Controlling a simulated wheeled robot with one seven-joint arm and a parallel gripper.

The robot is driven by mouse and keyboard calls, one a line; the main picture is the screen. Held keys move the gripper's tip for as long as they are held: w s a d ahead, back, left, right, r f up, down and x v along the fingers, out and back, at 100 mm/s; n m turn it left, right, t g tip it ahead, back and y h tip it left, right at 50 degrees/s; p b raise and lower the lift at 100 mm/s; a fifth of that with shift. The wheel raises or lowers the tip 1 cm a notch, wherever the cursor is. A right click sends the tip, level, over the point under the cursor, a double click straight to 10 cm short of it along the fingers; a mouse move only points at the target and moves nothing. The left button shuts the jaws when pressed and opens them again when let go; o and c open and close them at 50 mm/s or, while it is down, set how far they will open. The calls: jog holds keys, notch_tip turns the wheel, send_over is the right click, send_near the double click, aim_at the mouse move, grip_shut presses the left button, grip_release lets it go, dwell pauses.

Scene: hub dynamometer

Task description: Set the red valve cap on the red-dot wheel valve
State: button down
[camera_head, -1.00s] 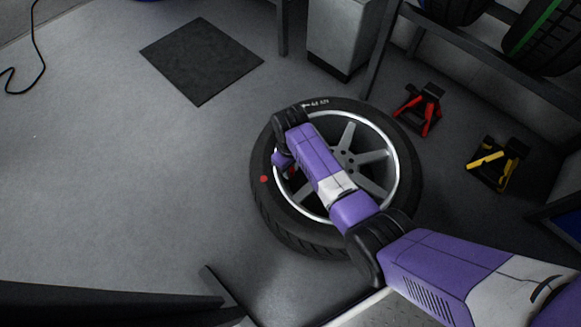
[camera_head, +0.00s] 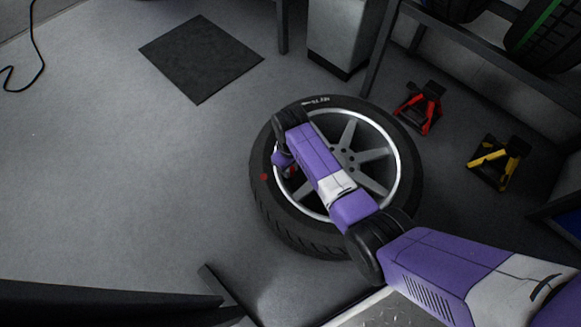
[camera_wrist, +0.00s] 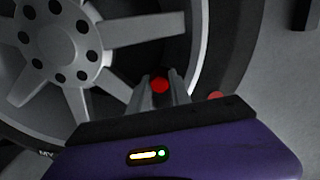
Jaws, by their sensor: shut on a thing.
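The wheel (camera_head: 270,205) lies flat on the floor, and a red dot (camera_head: 264,177) marks its tyre sidewall at the left. In the wrist view the dot (camera_wrist: 215,96) shows just right of my gripper (camera_wrist: 159,88). My gripper is shut on the red valve cap (camera_wrist: 159,84), which shows between the two fingertips, over the dark gap just inside the silver rim. The wheel valve itself cannot be made out; the cap and fingers cover that spot. Whether the cap touches the valve cannot be told. In the head view my arm hides most of the gripper.
A red jack stand (camera_head: 424,107) and a yellow jack stand (camera_head: 492,160) stand right of the wheel. A grey cabinet (camera_head: 335,35) and a tyre rack (camera_head: 480,55) are behind. A dark mat (camera_head: 200,60) lies at upper left. The floor at left is clear.

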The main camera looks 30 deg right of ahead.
jog(key=c, duration=1.5)
grip_release()
notch_tip(320, 180, up, 11)
jog(key=p, duration=1.1)
